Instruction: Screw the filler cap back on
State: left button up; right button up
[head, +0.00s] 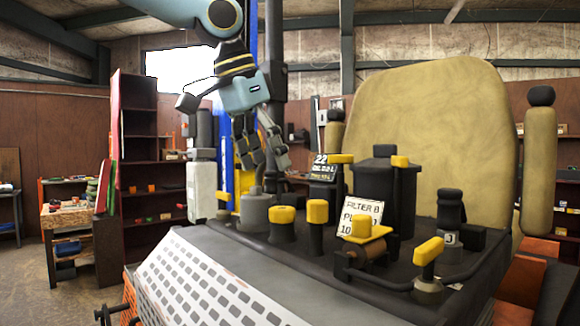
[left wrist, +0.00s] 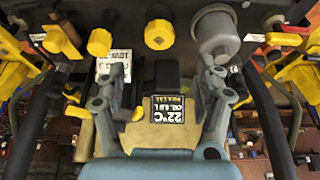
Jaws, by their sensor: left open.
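My left gripper (head: 264,165) hangs above the machine's dark top deck, fingers pointing down, apart and empty. In the left wrist view its two fingers (left wrist: 160,75) stand wide on either side of a small 22°C display (left wrist: 168,108). Below the gripper in the head view is a grey canister (head: 256,212) with a narrow top; it shows as a round grey top (left wrist: 215,33) in the left wrist view. Beside it is a yellow cap (head: 282,215) on a dark neck, and another yellow-topped post (head: 317,212). I cannot tell which is the filler cap. My right gripper is out of view.
A white "FILTER" label (head: 360,217), a yellow-handled valve (head: 428,252) and a black canister (head: 386,185) crowd the deck. A large tan seat back (head: 430,140) stands behind. A white perforated panel (head: 205,285) slopes down in front. A workbench (head: 65,214) stands far left.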

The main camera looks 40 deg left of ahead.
aim_at(283, 208)
pick_arm(q)
jog(key=x, duration=0.5)
jog(key=shift+s+f, duration=0.1)
jog(key=shift+s, duration=0.25)
jog(key=p+x, duration=0.1)
jog(key=x, duration=0.4)
jog(key=shift+w, duration=0.2)
jog(key=c, duration=1)
jog(key=o, duration=0.4)
jog(key=shift+c, duration=0.2)
jog(key=c, duration=0.7)
jog(key=shift+m+p, duration=0.6)
jog(key=shift+p, duration=0.15)
jog(key=shift+o, duration=0.3)
jog(key=shift+a+m+h, duration=0.1)
jog(key=shift+m+h, duration=0.5)
jog(key=shift+m, duration=0.2)
jog(key=shift+o, duration=0.2)
jog(key=m+g+h, duration=0.1)
jog(key=m, duration=0.2)
jog(key=shift+w+m, duration=0.1)
jog(key=shift+m, duration=0.2)
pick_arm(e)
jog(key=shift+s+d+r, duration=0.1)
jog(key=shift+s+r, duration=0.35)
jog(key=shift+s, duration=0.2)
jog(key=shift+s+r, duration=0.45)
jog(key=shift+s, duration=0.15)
